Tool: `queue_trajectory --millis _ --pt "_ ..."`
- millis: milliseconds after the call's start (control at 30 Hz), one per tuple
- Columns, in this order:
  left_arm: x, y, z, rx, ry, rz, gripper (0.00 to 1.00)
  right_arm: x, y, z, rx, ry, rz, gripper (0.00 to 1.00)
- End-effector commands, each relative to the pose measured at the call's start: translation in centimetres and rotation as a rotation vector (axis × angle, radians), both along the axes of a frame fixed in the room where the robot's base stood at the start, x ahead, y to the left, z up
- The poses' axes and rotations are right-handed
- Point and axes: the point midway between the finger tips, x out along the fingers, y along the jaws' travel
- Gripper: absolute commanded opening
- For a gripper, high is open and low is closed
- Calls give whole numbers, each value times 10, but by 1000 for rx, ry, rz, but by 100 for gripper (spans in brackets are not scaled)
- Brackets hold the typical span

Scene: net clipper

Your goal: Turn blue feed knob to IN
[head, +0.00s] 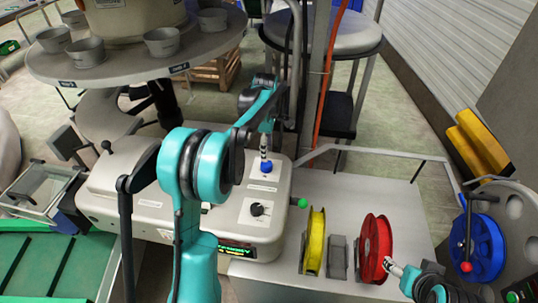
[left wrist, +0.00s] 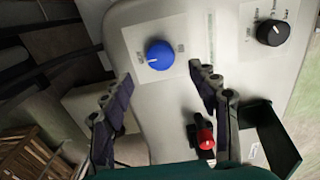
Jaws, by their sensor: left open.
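The blue feed knob (head: 266,167) stands on the top panel of the pale machine (head: 130,192). It also shows in the left wrist view (left wrist: 159,55), with small labels beside it that are too blurred to read. My left gripper (head: 264,146) points down above the knob in the head view. In the left wrist view the left gripper (left wrist: 162,78) is open, with its fingers apart to either side below the knob and nothing between them. My right gripper (head: 393,268) is at the lower right near the red spool; its fingers are too small to read.
A black knob (head: 257,209) sits on the same machine, nearer the front. A red-tipped control (left wrist: 205,138) is close to the left fingers. Yellow (head: 315,242) and red (head: 375,248) spools stand on the right bench. A round table with metal cups (head: 163,42) is behind.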

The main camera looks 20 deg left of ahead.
Motion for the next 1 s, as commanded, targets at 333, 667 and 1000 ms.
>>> queue_trajectory --millis 333,667,1000 --pt "1 0 -55 0 1 5 60 0 0 -17 0 0 0 67" --pt "0 0 -77 0 1 4 60 0 0 -21 0 0 0 67" --pt "0 0 -76 0 1 3 18 0 0 -21 0 0 0 67"
